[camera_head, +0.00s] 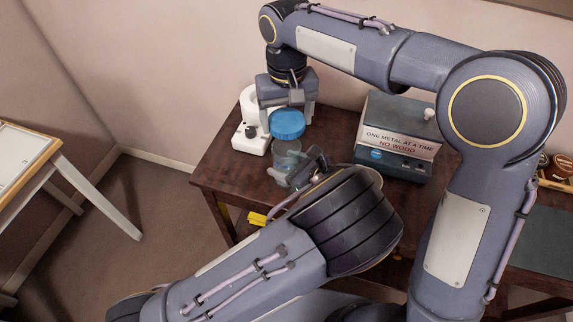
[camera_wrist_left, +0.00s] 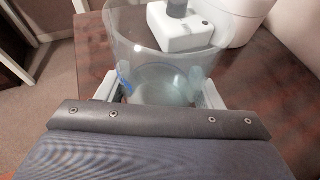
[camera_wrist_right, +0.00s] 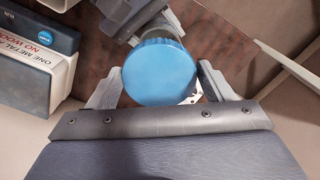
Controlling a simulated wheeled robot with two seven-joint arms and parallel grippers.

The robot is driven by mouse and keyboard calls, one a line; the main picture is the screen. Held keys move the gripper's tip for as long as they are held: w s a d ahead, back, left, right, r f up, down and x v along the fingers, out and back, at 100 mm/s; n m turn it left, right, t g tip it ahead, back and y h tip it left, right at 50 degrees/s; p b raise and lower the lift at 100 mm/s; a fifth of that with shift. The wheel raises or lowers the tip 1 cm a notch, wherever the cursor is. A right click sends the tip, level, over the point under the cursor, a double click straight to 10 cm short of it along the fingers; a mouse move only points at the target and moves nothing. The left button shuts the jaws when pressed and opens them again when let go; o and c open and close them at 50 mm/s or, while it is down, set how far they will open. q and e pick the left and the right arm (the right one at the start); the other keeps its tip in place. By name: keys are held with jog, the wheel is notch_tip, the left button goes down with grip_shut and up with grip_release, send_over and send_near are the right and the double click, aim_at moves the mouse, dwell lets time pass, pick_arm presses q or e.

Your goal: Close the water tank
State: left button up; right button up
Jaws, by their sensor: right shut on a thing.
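The water tank (camera_head: 285,158) is a clear, open-topped vessel standing upright near the table's left front part. My left gripper (camera_head: 298,172) has its fingers against both sides of the tank, which also shows in the left wrist view (camera_wrist_left: 165,85). The tank's mouth faces up with no lid on it. A round blue lid (camera_head: 287,123) is held by my right gripper (camera_head: 288,108), level and a little above the tank, slightly behind it. In the right wrist view the lid (camera_wrist_right: 158,78) sits between the fingers and hides most of the tank.
A white appliance (camera_head: 250,135) with a dark knob stands close behind and left of the tank. A grey box with a sign (camera_head: 400,140) stands to the right on the brown table (camera_head: 325,130). A white-legged table (camera_head: 85,190) is at far left.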

aim_at(284, 142)
pick_arm(q)
jog(key=c, duration=0.7)
pick_arm(e)
jog(key=shift+f, duration=2.6)
jog(key=shift+f, duration=0.1)
jog(key=shift+f, duration=0.75)
jog(key=shift+f, duration=0.6)
pick_arm(q)
grip_shut()
pick_arm(e)
jog(key=m, duration=0.5)
jog(key=shift+a, duration=0.25)
jog(key=m, duration=0.5)
jog(key=shift+w, duration=0.1)
